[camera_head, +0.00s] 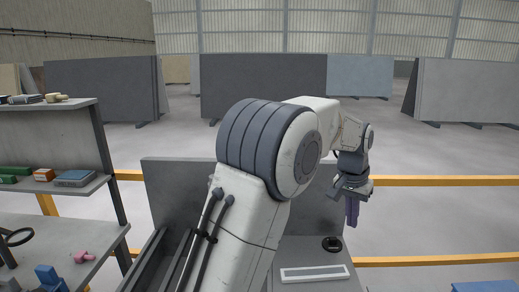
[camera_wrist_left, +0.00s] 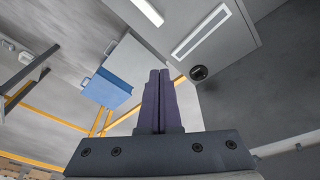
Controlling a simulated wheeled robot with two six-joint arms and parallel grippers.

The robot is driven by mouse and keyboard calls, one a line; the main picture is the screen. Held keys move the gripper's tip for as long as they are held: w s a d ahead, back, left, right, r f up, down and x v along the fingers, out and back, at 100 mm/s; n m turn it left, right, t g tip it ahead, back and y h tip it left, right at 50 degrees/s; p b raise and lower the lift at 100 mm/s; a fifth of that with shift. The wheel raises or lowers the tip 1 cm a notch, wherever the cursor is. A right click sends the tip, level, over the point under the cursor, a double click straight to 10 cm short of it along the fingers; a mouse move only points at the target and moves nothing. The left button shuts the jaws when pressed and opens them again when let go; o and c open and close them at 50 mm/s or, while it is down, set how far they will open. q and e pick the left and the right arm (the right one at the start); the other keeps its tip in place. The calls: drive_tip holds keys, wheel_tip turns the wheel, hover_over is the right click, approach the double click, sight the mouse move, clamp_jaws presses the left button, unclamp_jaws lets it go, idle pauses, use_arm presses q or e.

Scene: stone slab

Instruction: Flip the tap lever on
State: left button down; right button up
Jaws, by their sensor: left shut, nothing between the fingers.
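I cannot make out a tap or its lever in either view; my left arm covers much of the middle of the head view. A small round black fitting (camera_head: 332,244) sits on the grey worktop (camera_head: 310,256), and it also shows in the left wrist view (camera_wrist_left: 199,73). My left gripper (camera_head: 352,222) points down with its purple fingers shut and empty, above and a little right of the black fitting in the head view. Its fingers also show in the left wrist view (camera_wrist_left: 160,75). My right gripper is in neither view.
A white-framed rectangle (camera_head: 314,273) lies on the worktop near the fitting. A grey shelf (camera_head: 60,190) with small items stands at left. A blue box (camera_wrist_left: 107,89) shows in the wrist view. Yellow rails (camera_head: 430,181) and large stone slabs (camera_head: 263,84) stand behind.

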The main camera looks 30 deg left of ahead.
use_arm(q)
drive_tip(key=w+a+r+n+p, duration=0.1)
drive_tip(key=w+a+r+p, duration=0.2)
drive_tip(key=w+a, duration=0.3)
drive_tip(key=w+a+r+n+p, duration=0.1)
drive_tip(key=w+a+r+p, duration=0.15)
drive_tip(key=a, duration=0.45)
drive_tip(key=w+a+r+n+y+p, duration=0.1)
drive_tip(key=a+p, duration=0.2)
drive_tip(key=a, duration=0.9)
drive_tip(key=w+a+r+n+t+y+p, duration=0.1)
drive_tip(key=a+r+n+p, duration=0.1)
drive_tip(key=a, duration=1.1)
drive_tip(key=shift+a+n+t+p, duration=0.3)
drive_tip(key=shift+p, duration=0.6)
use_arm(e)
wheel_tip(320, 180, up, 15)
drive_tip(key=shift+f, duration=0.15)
